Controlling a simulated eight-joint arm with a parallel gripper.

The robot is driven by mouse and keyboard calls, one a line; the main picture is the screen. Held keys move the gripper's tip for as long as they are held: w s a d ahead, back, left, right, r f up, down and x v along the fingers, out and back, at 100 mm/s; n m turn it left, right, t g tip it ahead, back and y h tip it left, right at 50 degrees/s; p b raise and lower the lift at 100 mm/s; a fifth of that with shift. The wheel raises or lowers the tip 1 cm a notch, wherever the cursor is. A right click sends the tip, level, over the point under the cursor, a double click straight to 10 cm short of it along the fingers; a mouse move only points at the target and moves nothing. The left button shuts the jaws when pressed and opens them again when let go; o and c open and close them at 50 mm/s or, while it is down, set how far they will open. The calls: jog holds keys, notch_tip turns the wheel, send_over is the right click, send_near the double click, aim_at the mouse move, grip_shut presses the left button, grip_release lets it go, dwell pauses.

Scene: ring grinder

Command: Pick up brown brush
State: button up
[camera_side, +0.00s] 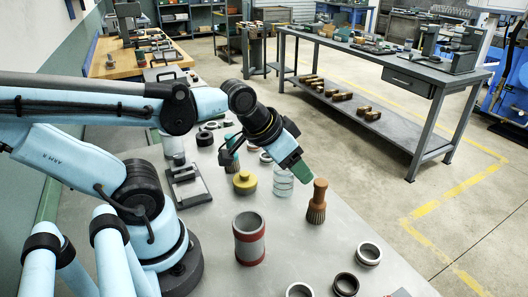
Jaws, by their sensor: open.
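The brown brush (317,203) stands upright on the grey worktop, bristles down and wooden handle up, right of the middle in the side view. My gripper (268,165) is open above the worktop, up and to the left of the brush. Its green-padded right finger ends close to the brush handle in the picture. The brush is not between the fingers. The left finger overlaps a teal and dark shape, and I cannot tell where one ends and the other begins.
A clear jar (283,183) and a yellow-topped round item (245,183) stand left of the brush. A red-banded grey cylinder (249,240) stands nearer. Rings (369,254) lie at the front right. A dark fixture (187,187) is at the left.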

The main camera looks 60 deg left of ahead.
aim_at(318, 201)
jog(key=w+a+f+m+h, duration=0.25)
jog(key=a+m+h, duration=0.35)
jog(key=m+h, duration=0.6)
jog(key=s+x, duration=0.1)
jog(key=x, duration=0.6)
jog(key=shift+d+f, duration=0.2)
jog(key=shift+f, duration=0.15)
jog(key=shift+w, duration=0.1)
jog(key=shift+c, duration=0.4)
grip_shut()
